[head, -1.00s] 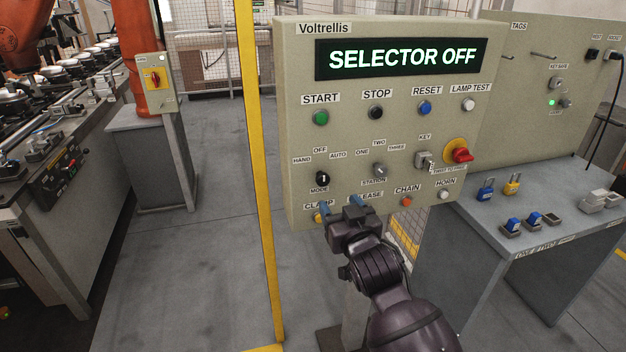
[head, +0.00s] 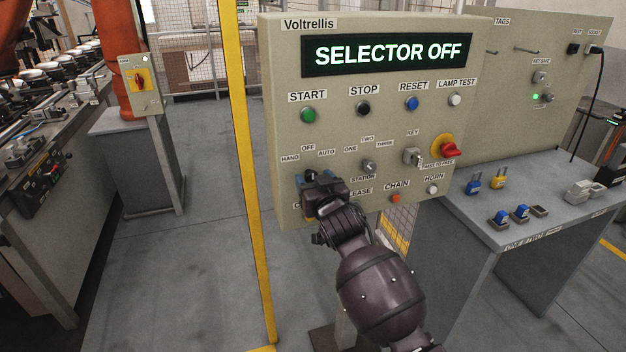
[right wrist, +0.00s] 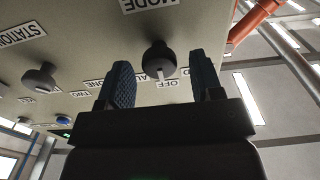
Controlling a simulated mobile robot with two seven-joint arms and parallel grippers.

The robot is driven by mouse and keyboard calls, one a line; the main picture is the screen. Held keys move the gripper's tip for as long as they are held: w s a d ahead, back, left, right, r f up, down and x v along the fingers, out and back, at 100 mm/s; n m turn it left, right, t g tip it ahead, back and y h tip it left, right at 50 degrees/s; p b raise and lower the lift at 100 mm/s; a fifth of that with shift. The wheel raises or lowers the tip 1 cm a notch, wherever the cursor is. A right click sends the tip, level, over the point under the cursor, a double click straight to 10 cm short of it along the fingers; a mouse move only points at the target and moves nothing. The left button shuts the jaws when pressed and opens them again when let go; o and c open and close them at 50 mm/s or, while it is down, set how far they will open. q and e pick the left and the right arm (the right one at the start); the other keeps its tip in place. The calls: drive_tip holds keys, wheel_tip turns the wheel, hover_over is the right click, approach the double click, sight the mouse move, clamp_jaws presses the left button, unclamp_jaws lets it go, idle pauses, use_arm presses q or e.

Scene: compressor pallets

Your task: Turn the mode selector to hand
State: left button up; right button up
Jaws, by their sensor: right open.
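The control panel (head: 385,110) shows SELECTOR OFF on its display (head: 387,52). The mode selector (right wrist: 160,60) is a dark round knob with a white pointer line towards the OFF label (right wrist: 171,82). In the head view the knob is hidden behind my right gripper (head: 309,178), below the HAND label (head: 290,158) and AUTO label (head: 326,153). In the right wrist view, which is upside down, my right gripper (right wrist: 163,75) is open, with a blue finger on each side of the knob and gaps between. My left gripper is not in view.
The station selector (head: 369,166) sits to the right of my gripper. A red emergency stop (head: 449,150) is farther right. A yellow post (head: 240,180) stands left of the panel. A grey bench (head: 545,205) with padlocks is at the right.

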drive_tip(key=shift+w+a, duration=0.2)
drive_tip(key=shift+w, duration=0.3)
drive_tip(key=shift+c, duration=0.4)
drive_tip(key=c, duration=0.8)
